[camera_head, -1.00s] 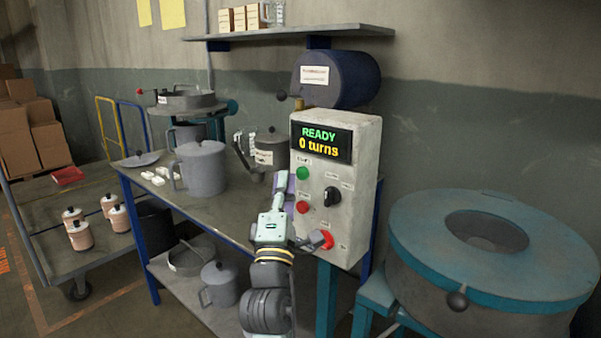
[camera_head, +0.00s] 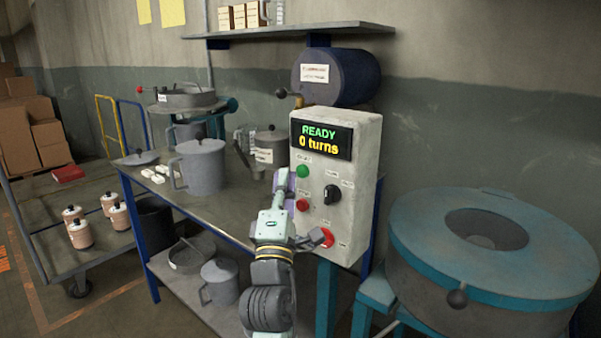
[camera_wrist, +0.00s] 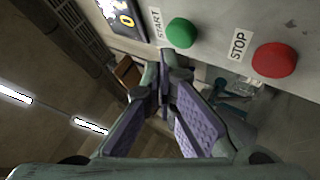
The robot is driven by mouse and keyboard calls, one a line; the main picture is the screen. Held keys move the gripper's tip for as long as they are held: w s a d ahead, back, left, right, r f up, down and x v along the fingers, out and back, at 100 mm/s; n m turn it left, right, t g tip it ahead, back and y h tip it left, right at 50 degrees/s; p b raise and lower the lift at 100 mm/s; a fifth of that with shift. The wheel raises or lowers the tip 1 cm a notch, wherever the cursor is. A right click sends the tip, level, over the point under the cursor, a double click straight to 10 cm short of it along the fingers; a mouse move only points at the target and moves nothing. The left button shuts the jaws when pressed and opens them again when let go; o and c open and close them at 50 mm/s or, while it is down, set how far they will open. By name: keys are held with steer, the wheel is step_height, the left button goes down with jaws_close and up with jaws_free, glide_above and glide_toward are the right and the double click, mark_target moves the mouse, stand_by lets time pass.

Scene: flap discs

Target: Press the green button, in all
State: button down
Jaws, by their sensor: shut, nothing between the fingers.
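The green button (camera_head: 303,171) sits on the upper left of the pale control box's front face (camera_head: 343,232). In the wrist view the green button (camera_wrist: 181,33) is beside a START label. The red button (camera_head: 302,205) is below it in the head view, and it shows beside a STOP label in the wrist view (camera_wrist: 274,60). The box's display (camera_head: 320,138) reads READY, 0 turns. My gripper (camera_head: 283,178) is shut and empty, to the left of the green button in the head view. In the wrist view its fingertips (camera_wrist: 164,62) are close to the green button, with a visible gap.
A black knob (camera_head: 332,195) and a larger red button (camera_head: 327,238) are on the same face. The workbench (camera_head: 225,205) at left holds a grey pot (camera_head: 202,168). A large blue-rimmed round drum (camera_head: 420,225) stands to the right.

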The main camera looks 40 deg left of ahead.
steer(key=shift+w, duration=0.1)
stand_by(0.3)
steer(key=shift+w, duration=0.35)
